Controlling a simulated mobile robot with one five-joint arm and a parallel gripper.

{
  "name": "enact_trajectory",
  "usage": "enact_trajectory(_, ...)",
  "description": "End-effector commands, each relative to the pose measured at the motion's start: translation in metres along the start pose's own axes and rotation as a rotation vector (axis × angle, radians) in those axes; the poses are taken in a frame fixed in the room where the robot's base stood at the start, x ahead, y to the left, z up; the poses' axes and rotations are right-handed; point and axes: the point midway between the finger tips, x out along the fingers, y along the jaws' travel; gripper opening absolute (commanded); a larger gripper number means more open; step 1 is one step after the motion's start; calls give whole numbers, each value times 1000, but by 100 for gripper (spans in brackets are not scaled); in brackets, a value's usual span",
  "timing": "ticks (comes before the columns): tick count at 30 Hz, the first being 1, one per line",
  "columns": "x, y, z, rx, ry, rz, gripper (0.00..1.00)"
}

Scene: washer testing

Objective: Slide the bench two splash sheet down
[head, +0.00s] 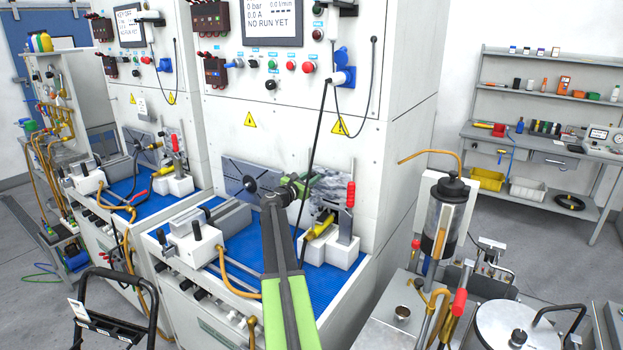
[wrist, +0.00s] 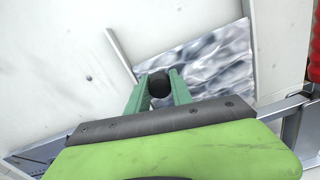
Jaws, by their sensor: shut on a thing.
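The splash sheet (wrist: 218,62) is a see-through, wavy grey panel against the white bench wall in the wrist view. In the head view it shows as a small rippled patch (head: 330,187) just right of my gripper (head: 290,190), above the blue bench mat. In the wrist view the green fingers of my gripper (wrist: 158,90) are closed around a dark round knob (wrist: 159,82) at the sheet's left side. Whether the knob is joined to the sheet is hard to see. My arm hides part of the bench below.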

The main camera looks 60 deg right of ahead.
Motion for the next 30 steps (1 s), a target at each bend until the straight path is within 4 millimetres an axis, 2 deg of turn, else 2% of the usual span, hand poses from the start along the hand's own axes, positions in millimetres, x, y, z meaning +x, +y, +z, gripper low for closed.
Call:
enact_trajectory(1, 0, -2, -2, 5, 4, -5, 28)
enact_trajectory(6, 0, -2, -1, 4, 3, -4, 49)
enact_trajectory(14, 0, -1, -1, 3, 2, -2, 49)
enact_trajectory(17, -7, -1, -1, 2, 2, -1, 49)
enact_trajectory(20, -25, -1, -1, 2, 2, 1, 49)
enact_trajectory(30, -121, -3, 0, 3, 3, 1, 49)
